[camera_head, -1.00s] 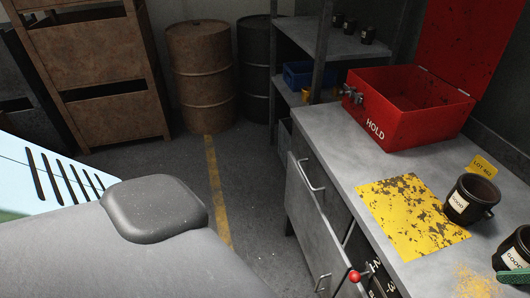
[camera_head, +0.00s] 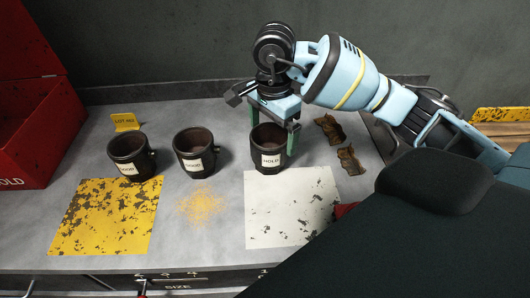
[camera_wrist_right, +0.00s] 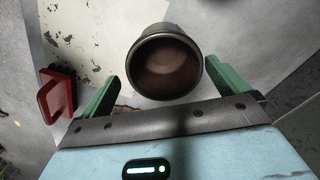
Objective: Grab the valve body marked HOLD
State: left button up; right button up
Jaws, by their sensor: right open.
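The valve body marked HOLD (camera_head: 270,160) is a dark, cup-shaped piece with a white label, standing upright at the back edge of the white mat. My right gripper (camera_head: 272,134) is open, with its green fingers on either side of this piece. In the right wrist view the round mouth of the valve body (camera_wrist_right: 167,65) faces the camera between the open fingers of my right gripper (camera_wrist_right: 160,78). A gap shows on both sides there, wider at the left finger. My left gripper is out of view.
Two similar dark pieces marked GOOD, one (camera_head: 134,160) by the yellow mat (camera_head: 105,222) and one (camera_head: 196,155) mid-bench, stand to the left. A red box (camera_head: 40,130) marked HOLD is at far left. Brown scraps (camera_head: 350,160) lie right of the gripper.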

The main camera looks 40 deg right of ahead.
aim_at(270, 146)
jog(key=shift+w+f, duration=0.15)
jog(key=shift+f, duration=1.45)
jog(key=shift+w+f, duration=0.1)
jog(key=shift+f, duration=1.45)
jog(key=c, duration=1.4)
jog(key=shift+r, duration=0.1)
jog(key=shift+c, duration=0.5)
jog(key=shift+r, duration=0.15)
